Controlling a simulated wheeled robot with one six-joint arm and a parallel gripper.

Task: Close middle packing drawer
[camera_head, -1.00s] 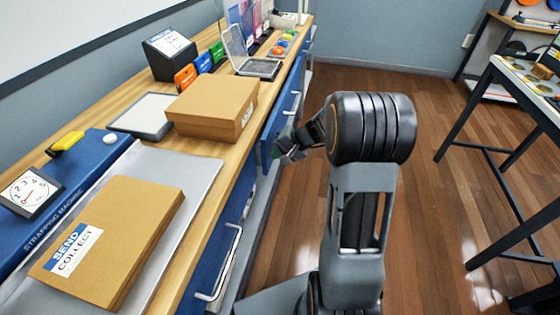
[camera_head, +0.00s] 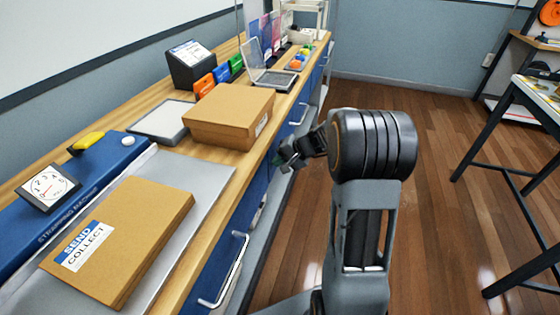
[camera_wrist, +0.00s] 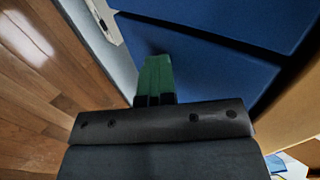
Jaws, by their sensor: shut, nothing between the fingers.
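The middle drawer's blue front (camera_head: 284,133) is on the bench side, with a white bar handle (camera_head: 298,114). It looks about flush with the bench front; a small gap is hard to rule out. My gripper (camera_head: 289,158) is at the near end of this front, low beside the bench edge, and partly hides it. In the wrist view my shut green fingertips (camera_wrist: 155,72) are empty and point at a blue front (camera_wrist: 215,85), very close to it. I cannot tell if they touch. A dark seam parts it from another blue panel (camera_wrist: 235,20).
A nearer blue drawer has a white handle (camera_head: 224,272). A grey ledge (camera_head: 262,235) runs low along the bench. On top are a cardboard box (camera_head: 225,115), a flat parcel (camera_head: 125,240) and a tablet (camera_head: 160,122). Wooden floor (camera_head: 430,240) is free; a table (camera_head: 520,130) stands right.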

